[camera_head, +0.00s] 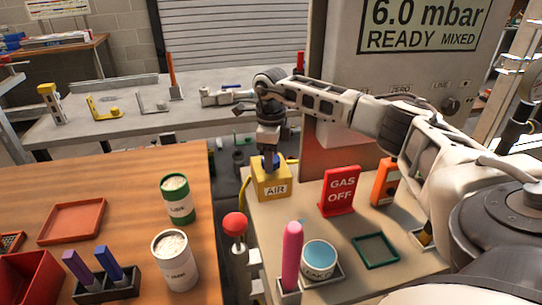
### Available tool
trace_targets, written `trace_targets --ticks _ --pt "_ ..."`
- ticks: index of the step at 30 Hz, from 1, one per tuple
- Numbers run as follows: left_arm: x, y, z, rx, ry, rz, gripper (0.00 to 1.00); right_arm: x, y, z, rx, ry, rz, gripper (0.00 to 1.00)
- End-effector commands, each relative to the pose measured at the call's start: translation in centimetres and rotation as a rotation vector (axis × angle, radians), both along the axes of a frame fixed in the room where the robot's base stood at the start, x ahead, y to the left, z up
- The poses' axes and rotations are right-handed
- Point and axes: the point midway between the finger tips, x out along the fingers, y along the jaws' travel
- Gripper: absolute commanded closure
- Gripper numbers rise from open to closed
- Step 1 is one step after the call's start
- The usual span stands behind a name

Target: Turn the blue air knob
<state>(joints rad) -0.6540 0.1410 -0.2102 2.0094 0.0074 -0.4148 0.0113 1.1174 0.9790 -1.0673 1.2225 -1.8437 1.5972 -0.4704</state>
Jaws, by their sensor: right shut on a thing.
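The yellow box labelled AIR (271,185) stands at the far left corner of the right-hand table. The blue air knob (270,165) sits on its top and is mostly covered by my gripper. My right gripper (269,154) points straight down over the box and is shut on the knob. The knob's exact angle is hidden. My left gripper is not in view.
A red GAS OFF sign (340,191) and an orange device (385,181) stand right of the box. A red ball-topped post (235,225), a pink stick (292,255) and a blue-lidded cup (319,259) are nearer. The wooden table (130,185) lies left.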

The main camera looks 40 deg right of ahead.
Motion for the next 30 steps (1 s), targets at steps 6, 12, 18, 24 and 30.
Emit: trace_targets --ticks 6,12,18,24,30 --pt "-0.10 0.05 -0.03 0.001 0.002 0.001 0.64 0.13 -0.03 0.22 0.002 -0.006 0.192 0.80" --pt "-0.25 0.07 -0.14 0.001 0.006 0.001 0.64 0.15 -0.02 0.22 0.002 -0.007 0.340 0.80" --pt "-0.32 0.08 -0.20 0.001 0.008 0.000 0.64 0.16 -0.02 0.23 0.002 -0.008 0.441 0.80" --pt "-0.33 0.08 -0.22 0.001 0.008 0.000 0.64 0.18 -0.02 0.24 0.002 -0.008 0.495 0.80" --pt "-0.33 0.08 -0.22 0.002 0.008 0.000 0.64 0.18 -0.01 0.25 0.002 -0.008 0.513 0.80"
